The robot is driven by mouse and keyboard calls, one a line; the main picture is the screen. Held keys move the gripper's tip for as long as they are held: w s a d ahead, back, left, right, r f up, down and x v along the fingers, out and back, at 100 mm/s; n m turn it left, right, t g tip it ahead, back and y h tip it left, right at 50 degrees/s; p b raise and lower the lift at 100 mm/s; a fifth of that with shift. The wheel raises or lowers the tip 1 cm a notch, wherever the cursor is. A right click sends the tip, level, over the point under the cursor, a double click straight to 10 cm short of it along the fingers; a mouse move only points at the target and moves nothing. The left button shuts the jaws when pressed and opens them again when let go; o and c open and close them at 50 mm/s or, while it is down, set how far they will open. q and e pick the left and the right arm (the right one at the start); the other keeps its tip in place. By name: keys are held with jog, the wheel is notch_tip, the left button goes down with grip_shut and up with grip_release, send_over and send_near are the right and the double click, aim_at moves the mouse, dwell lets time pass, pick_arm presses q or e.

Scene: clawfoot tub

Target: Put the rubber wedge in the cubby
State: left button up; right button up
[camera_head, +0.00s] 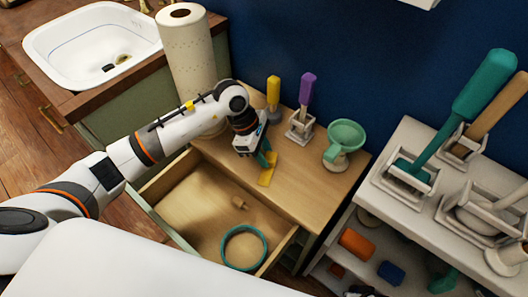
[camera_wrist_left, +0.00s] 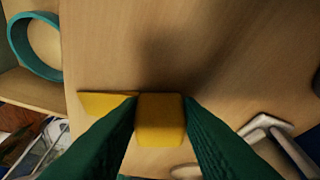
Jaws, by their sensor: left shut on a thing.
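The yellow rubber wedge (camera_head: 267,175) is at the wooden cabinet top, between the fingertips of my left gripper (camera_head: 265,159). In the left wrist view the green fingers of my left gripper (camera_wrist_left: 160,125) are shut on the wedge (camera_wrist_left: 160,122), and a thin tapered yellow part reaches out to the left. I cannot tell whether the wedge touches the wood. An open cubby-like shelf space (camera_head: 322,268) shows under the white-topped unit at the right, partly in shadow. My right gripper is not in view.
An open drawer (camera_head: 190,215) below holds a teal ring (camera_head: 244,247) and a small peg. A teal funnel (camera_head: 345,137), a purple-handled tool (camera_head: 307,90) and a yellow-handled tool (camera_head: 273,92) stand behind. An orange item (camera_head: 356,243) and a blue item (camera_head: 391,272) lie on the shelf.

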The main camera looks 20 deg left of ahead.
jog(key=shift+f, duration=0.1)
pick_arm(q)
jog(key=o, duration=1)
jog(key=shift+c, duration=0.2)
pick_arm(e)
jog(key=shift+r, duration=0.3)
pick_arm(q)
jog(key=shift+r, duration=0.25)
jog(key=v, duration=1.1)
jog(key=shift+a+r+p, duration=0.25)
jog(key=shift+p, duration=0.2)
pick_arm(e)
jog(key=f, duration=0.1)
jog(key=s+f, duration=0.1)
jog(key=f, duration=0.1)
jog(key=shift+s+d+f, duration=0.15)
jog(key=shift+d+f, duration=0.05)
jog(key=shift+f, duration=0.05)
